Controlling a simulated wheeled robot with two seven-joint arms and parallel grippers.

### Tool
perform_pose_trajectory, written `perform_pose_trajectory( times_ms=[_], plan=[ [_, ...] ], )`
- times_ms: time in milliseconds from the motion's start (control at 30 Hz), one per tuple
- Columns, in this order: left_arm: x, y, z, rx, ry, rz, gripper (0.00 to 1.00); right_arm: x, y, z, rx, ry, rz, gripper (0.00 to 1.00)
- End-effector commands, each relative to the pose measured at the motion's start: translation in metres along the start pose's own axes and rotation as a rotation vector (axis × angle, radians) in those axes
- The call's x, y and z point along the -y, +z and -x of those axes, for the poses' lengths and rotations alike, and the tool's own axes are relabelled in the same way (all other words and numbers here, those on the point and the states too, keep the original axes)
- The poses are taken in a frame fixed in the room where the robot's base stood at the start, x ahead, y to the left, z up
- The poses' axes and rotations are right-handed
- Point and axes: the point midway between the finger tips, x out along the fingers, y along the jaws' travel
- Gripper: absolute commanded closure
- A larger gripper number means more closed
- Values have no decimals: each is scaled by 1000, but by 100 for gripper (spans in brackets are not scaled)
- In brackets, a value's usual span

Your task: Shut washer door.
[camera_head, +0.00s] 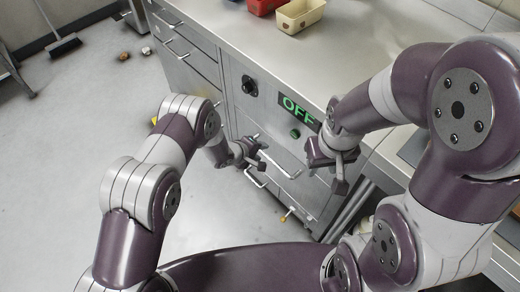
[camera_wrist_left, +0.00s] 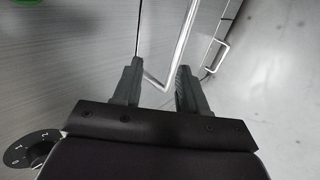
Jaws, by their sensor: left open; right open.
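The washer (camera_head: 262,105) is a steel front with a green OFF display (camera_head: 299,112), a black knob (camera_head: 249,86) and a green button (camera_head: 295,134). Its door (camera_head: 290,185) is below the display, with a bright bar handle (camera_head: 284,165). I cannot tell how far the door stands open. My left gripper (camera_head: 262,154) is open close to the front; in the left wrist view a bent bar handle (camera_wrist_left: 182,45) shows between its fingertips (camera_wrist_left: 160,68), not clamped. My right gripper (camera_head: 342,178) is open and empty, to the right in front of the washer.
Yellow (camera_head: 300,14) and red (camera_head: 264,5) containers stand on the steel counter (camera_head: 225,28). Drawers (camera_head: 182,45) are to the left. A broom (camera_head: 63,43) and small round things (camera_head: 124,56) are on the floor. The grey floor at left is mostly clear.

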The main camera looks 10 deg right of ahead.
Motion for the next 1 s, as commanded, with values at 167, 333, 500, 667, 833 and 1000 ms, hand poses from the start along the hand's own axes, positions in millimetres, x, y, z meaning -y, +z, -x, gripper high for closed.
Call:
perform_pose_trajectory(
  times_ms=[167,333,500,667,833,1000],
  plan=[
    [-2,0,4,0,-1,0,58,0,0,5,0,0,0,57],
    [-2,0,4,0,-1,0,58,0,0,4,0,0,0,57],
    [-2,0,4,0,-1,0,58,0,-1,5,0,0,0,57],
    [-4,0,17,-1,-1,0,58,0,-1,9,0,0,0,57],
    [-4,0,62,-2,-1,2,58,0,-2,19,0,0,0,57],
    [-4,0,105,-1,-1,1,58,0,-3,26,0,0,0,57]
  ],
)
